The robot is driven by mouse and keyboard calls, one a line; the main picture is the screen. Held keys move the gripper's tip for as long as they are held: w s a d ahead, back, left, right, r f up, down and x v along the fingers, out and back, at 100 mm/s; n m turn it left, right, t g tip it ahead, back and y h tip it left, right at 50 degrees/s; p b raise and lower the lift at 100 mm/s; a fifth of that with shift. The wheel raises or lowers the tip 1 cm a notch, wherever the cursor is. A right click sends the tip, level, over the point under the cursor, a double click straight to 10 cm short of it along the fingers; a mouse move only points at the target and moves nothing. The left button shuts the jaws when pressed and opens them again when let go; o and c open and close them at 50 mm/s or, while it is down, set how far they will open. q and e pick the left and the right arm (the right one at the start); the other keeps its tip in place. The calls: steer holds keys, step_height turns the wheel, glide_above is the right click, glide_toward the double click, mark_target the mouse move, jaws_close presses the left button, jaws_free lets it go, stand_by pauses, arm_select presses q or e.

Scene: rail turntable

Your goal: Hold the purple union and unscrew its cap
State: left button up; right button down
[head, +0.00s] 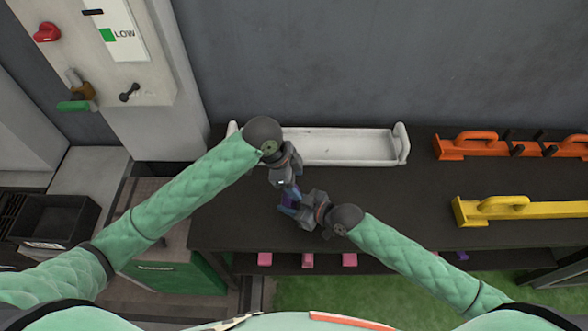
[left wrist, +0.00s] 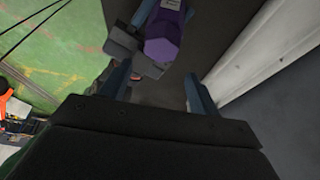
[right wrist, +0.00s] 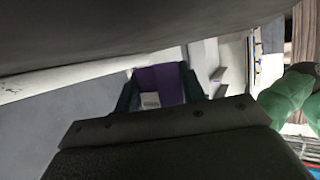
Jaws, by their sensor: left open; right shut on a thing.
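The purple union (head: 291,197) is held above the dark bench, near its front. My right gripper (right wrist: 160,92) is shut on it; the right wrist view shows the purple body (right wrist: 170,82) between both fingers, with a pale label patch. My left gripper (head: 286,186) is just beyond the union in the head view. In the left wrist view its two fingers (left wrist: 160,88) are apart with nothing between them. The union's purple hexagonal end (left wrist: 161,50) faces that camera, just past the fingertips. In the head view the grippers hide most of the union.
A white tray (head: 345,147) lies at the back of the dark bench (head: 400,200). An orange rack (head: 480,147) and a yellow rack (head: 490,210) are on the right. Pink blocks (head: 307,261) show below the front edge. A black bin (head: 55,220) stands at the left.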

arm_select(q)
steer(key=shift+r+m+y, duration=2.5)
steer(key=shift+r+m, duration=1.75)
steer(key=shift+m, duration=1.45)
steer(key=f, duration=0.8)
steer(key=a+f, duration=0.1)
steer(key=f, duration=0.3)
steer(key=shift+s, duration=0.1)
steer(key=c, duration=1.2)
steer(key=shift+o, duration=0.2)
steer(key=n, duration=0.5)
steer(key=shift+n, duration=0.5)
